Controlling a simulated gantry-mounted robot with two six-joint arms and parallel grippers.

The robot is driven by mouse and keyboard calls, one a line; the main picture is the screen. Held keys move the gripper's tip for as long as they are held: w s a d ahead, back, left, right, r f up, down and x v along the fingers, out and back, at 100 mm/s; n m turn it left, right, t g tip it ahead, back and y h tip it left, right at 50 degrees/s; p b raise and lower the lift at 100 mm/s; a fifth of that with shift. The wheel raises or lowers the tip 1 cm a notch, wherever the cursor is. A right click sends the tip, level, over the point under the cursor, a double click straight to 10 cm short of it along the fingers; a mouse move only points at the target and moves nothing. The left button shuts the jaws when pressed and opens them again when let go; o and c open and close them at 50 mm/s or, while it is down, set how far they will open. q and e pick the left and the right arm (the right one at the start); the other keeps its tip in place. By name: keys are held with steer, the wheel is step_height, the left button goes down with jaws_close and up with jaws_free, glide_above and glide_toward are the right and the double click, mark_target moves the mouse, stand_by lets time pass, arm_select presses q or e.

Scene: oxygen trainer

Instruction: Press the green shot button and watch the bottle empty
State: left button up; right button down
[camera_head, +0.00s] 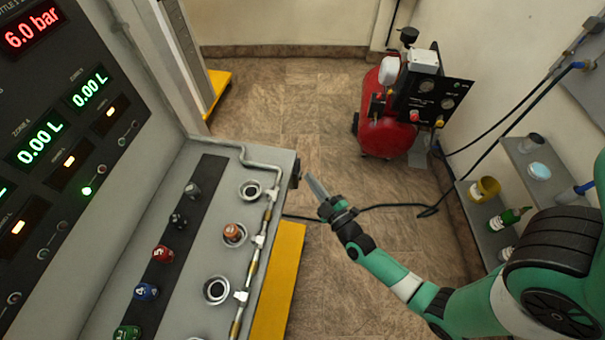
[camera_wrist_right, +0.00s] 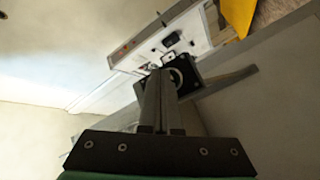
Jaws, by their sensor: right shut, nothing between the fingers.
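My right gripper (camera_head: 312,180) is shut and empty. Its fingertips point at a small dark fitting (camera_head: 295,174) on the right end of the grey console, with a narrow gap in the head view. In the right wrist view the shut fingers (camera_wrist_right: 159,75) overlap a black block with a pale ring (camera_wrist_right: 178,78); contact cannot be told. A green knob (camera_head: 127,332) is at the console's lower left; I cannot tell whether it is the shot button. A red display (camera_head: 33,28) reads 6.0 bar. I cannot identify the bottle for certain. My left gripper is out of view.
The console top (camera_head: 195,260) carries coloured knobs, round ports and a pipe along its right side. A red compressor (camera_head: 385,125) stands on the floor behind. Wall shelves (camera_head: 480,215) with small containers are at the right. A dark hose crosses the floor.

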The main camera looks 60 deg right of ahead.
steer(key=shift+w+a, duration=0.1)
steer(key=shift+w, duration=0.1)
stand_by(0.5)
steer(key=shift+s+d, duration=0.2)
steer(key=shift+s, duration=0.5)
steer(key=s, duration=0.3)
steer(key=s+d, duration=0.1)
steer(key=s, duration=0.1)
steer(key=shift+s+d, duration=0.15)
steer(key=shift+s, duration=0.25)
stand_by(0.7)
